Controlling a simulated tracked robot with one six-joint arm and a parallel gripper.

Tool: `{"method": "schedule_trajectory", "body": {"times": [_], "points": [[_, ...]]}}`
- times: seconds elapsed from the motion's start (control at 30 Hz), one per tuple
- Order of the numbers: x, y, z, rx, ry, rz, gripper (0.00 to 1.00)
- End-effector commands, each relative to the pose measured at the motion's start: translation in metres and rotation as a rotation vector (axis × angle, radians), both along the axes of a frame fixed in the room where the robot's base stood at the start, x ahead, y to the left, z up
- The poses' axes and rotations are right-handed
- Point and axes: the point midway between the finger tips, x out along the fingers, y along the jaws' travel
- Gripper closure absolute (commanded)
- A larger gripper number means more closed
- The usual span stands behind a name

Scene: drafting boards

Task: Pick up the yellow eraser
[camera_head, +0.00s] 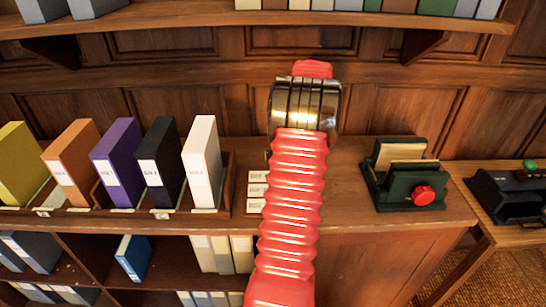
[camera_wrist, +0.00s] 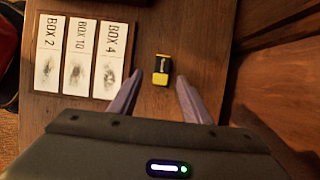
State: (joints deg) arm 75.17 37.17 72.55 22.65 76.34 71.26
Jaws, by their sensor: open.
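The yellow eraser (camera_wrist: 161,77) is a small block with a dark band or sleeve on its upper part in the wrist view. It lies on the brown wooden surface, to the right of the labelled cards. My gripper (camera_wrist: 158,82) is open, its two grey fingers angled with the eraser between and just beyond their tips. No contact shows. In the head view my red arm stands in the middle, and I see neither the eraser nor the gripper fingers there.
A board with cards marked BOX 2, BOX 10 and BOX 4 (camera_wrist: 42,85) lies left of the eraser. In the head view, several binders (camera_head: 120,165) stand at left on the shelf top. A dark green holder with a red knob (camera_head: 405,196) stands right of my arm.

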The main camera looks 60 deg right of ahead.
Motion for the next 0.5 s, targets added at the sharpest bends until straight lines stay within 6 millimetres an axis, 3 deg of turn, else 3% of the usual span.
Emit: {"method": "schedule_trajectory", "body": {"times": [0.3, 0.5], "points": [[0.016, 0.006, -0.036, 0.003, 0.001, 0.000, 0.56], [0.019, 0.007, -0.043, 0.000, 0.000, 0.000, 0.56]]}}
